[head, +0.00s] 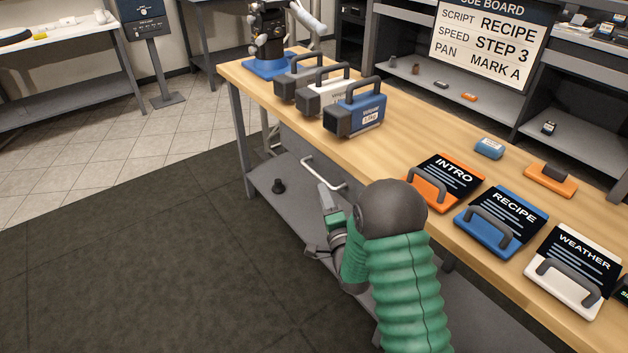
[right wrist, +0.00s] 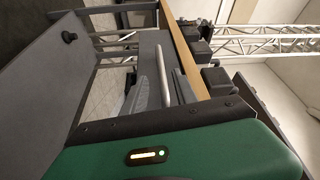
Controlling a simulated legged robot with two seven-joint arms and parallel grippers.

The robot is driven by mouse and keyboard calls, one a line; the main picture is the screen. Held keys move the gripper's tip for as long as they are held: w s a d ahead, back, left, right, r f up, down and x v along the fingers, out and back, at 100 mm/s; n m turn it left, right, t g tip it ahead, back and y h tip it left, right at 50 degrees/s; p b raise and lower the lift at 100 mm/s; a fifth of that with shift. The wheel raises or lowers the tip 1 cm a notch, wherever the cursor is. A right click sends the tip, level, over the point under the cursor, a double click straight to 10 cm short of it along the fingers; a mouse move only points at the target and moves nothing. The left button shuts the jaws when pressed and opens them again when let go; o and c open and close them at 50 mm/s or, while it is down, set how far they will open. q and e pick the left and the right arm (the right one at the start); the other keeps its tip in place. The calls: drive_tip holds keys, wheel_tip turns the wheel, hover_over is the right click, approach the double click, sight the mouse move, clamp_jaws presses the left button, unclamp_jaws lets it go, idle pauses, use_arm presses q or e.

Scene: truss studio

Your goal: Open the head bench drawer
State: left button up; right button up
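The wooden-topped bench (head: 402,135) runs diagonally through the head view. Under its top is a grey drawer front (head: 296,150) with a pale bar handle (head: 323,173). The drawer looks shut. My right gripper (head: 318,224) is just in front of the handle, lower and nearer in the head view. Its fingers look apart with nothing between them. In the right wrist view the handle (right wrist: 162,73) stands just beyond the grey finger (right wrist: 148,94); I cannot tell whether they touch. My right arm hides part of the bench front. My left gripper is not in view.
Three camera-like blocks, the nearest blue (head: 355,115), stand on the bench. An orange INTRO card (head: 446,178), a blue RECIPE card (head: 505,215) and a white WEATHER card (head: 575,262) lie to the right. The floor at left is clear.

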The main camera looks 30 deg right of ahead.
sight(318, 178)
drive_tip(key=b+x, duration=0.1)
drive_tip(key=x, duration=0.6)
drive_tip(key=shift+w+d+b, duration=0.1)
drive_tip(key=shift+w+b, duration=0.1)
drive_tip(key=shift+b, duration=0.1)
drive_tip(key=shift+w+d+r, duration=0.1)
drive_tip(key=shift+w+d, duration=0.05)
drive_tip(key=shift+w, duration=0.3)
clamp_jaws()
drive_tip(key=shift+s+f, duration=0.1)
drive_tip(key=shift+f, duration=0.1)
